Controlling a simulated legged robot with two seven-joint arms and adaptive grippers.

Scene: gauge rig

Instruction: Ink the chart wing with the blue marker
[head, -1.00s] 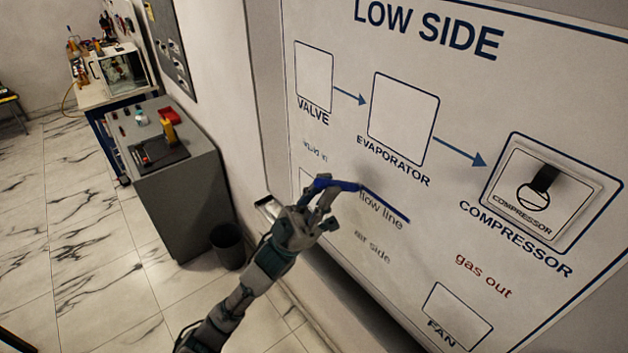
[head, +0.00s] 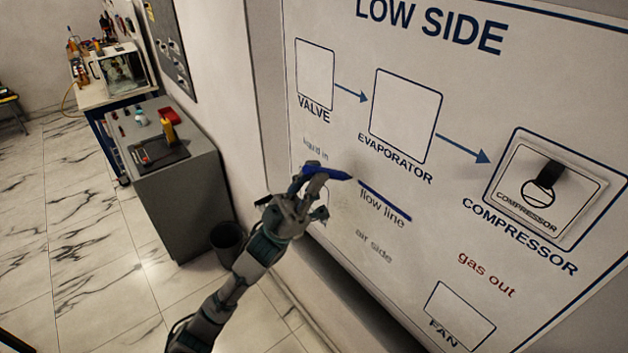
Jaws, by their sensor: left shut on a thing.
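The white chart (head: 400,265) is on the wall at the right, headed LOW SIDE, with boxes, arrows and labels. My left gripper (head: 313,183) is shut on the blue marker (head: 328,172), in front of the chart's left part, below the words "liquid in". The marker points right, its tip near the upper left end of a slanted blue line (head: 385,201) above the words "flow line". The tip looks slightly apart from the line; whether it touches the chart I cannot tell. My right gripper is not in view.
A compressor card (head: 547,190) with a black tab sits in the right box on the chart. A grey cabinet (head: 187,205) with tools on top stands at the left. A dark bin (head: 228,243) is on the marble floor beside it.

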